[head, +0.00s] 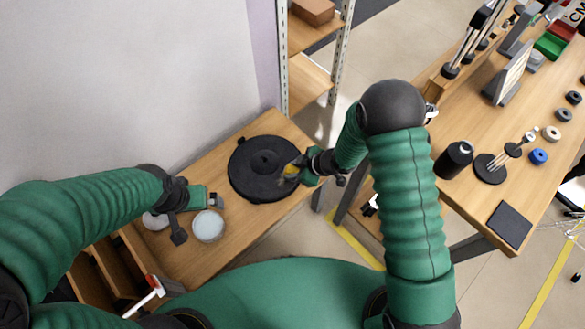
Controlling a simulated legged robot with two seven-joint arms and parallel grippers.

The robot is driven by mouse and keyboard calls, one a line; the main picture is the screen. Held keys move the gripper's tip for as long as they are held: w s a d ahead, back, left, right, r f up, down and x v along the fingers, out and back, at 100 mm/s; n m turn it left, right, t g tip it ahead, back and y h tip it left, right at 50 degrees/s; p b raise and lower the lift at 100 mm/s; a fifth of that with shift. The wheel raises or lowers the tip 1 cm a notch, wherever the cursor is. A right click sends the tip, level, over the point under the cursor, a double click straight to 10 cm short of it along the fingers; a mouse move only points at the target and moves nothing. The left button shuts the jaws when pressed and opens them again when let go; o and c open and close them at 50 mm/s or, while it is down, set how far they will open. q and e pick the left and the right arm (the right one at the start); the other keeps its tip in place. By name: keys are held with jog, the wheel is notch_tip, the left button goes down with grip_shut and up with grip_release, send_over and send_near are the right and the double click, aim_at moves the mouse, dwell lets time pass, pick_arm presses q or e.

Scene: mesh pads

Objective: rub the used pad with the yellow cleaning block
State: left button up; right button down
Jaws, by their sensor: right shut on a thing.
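The yellow cleaning block (290,169) shows as a small yellow patch between the fingers of my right gripper (290,174). That gripper is shut on it, at the right part of a large black round disc (250,178) on the wooden table; I cannot tell whether the block touches the disc. Two pale round pads lie at the table's left: one (208,227) is in clear view, the other (154,221) is partly hidden by my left arm. I cannot tell which is the used pad. My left gripper (200,215) is just above the pads; its finger opening is unclear.
The wooden table (255,222) has bare wood between the pads and the disc. A wall stands behind it. A shelf unit (308,75) is beyond. At right, a second table (458,205) carries a dark cylinder (453,160), a black square (509,225) and several small rings.

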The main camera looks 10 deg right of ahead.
jog(key=shift+s+a+b, duration=0.15)
jog(key=shift+s+a, duration=0.4)
jog(key=shift+a, duration=0.2)
jog(key=shift+s+a+b, duration=0.15)
jog(key=shift+s+a, duration=0.35)
jog(key=shift+a, duration=0.25)
jog(key=shift+s+a+b, duration=0.45)
jog(key=shift+s+a, duration=0.25)
jog(key=shift+a, duration=0.25)
jog(key=shift+s+a, duration=0.35)
jog(key=shift+a, duration=0.2)
notch_tip(320, 180, up, 6)
jog(key=s+d+p, duration=0.1)
jog(key=p, duration=0.4)
jog(key=shift+s, duration=0.1)
jog(key=r+p, duration=0.2)
jog(key=shift+s+d+r+p, duration=0.2)
jog(key=shift+s+r+p, duration=0.1)
jog(key=shift+r+p, duration=0.1)
